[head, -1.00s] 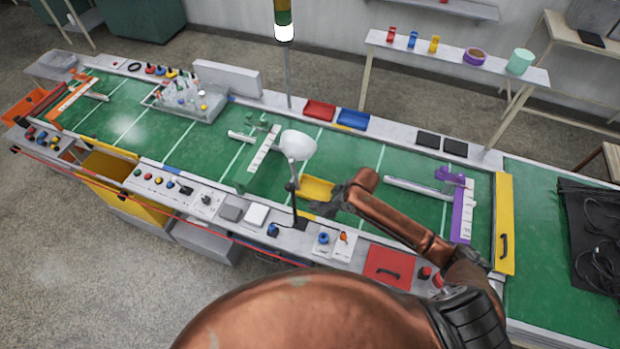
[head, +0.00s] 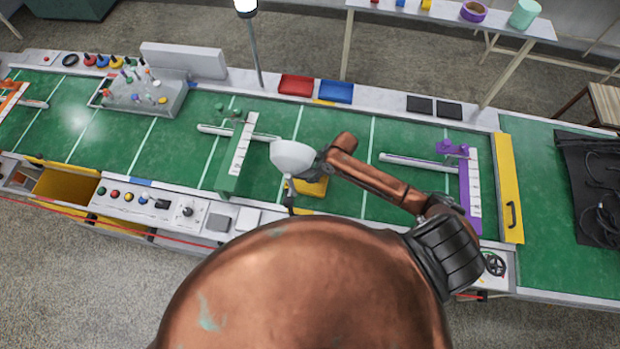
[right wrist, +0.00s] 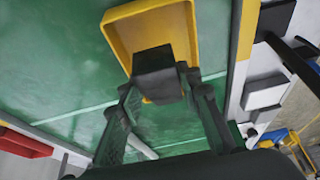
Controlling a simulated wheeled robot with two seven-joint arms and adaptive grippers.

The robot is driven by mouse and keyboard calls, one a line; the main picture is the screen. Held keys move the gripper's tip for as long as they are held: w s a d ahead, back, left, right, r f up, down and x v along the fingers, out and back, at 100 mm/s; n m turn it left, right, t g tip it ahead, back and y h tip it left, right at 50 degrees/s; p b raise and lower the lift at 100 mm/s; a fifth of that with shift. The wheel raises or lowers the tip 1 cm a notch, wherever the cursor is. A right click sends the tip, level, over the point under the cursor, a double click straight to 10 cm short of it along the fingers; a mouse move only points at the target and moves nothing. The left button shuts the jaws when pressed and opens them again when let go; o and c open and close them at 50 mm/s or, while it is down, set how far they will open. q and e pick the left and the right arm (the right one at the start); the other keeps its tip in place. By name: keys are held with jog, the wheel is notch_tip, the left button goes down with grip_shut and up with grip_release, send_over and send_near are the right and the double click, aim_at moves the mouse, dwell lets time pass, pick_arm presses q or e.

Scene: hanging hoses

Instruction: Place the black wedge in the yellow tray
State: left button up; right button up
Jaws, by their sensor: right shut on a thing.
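My right gripper (right wrist: 160,88) is shut on the black wedge, one finger on each side, and the wedge overlaps the tray in this view. Its height above the tray is hard to tell. In the head view the right gripper (head: 319,166) is small and the wedge cannot be made out. My left gripper is not in view.
Red (head: 296,85) and blue (head: 336,92) trays sit along the back edge. A green bracket (head: 236,157) stands left, a purple one (head: 470,190) right.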

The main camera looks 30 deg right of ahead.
aim_at(313, 184)
jog(key=shift+s+f, duration=0.15)
jog(key=shift+f, duration=0.7)
notch_tip(313, 184, down, 4)
jog(key=shift+r, duration=0.25)
jog(key=shift+f, duration=0.4)
jog(key=o, duration=0.9)
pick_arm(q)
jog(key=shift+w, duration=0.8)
pick_arm(e)
jog(key=shift+o, duration=0.2)
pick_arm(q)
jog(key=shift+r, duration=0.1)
pick_arm(e)
jog(key=shift+r, duration=0.2)
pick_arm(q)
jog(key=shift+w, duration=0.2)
pick_arm(e)
jog(key=v, duration=1.1)
jog(key=shift+d+r, duration=0.15)
jog(key=shift+r, duration=0.2)
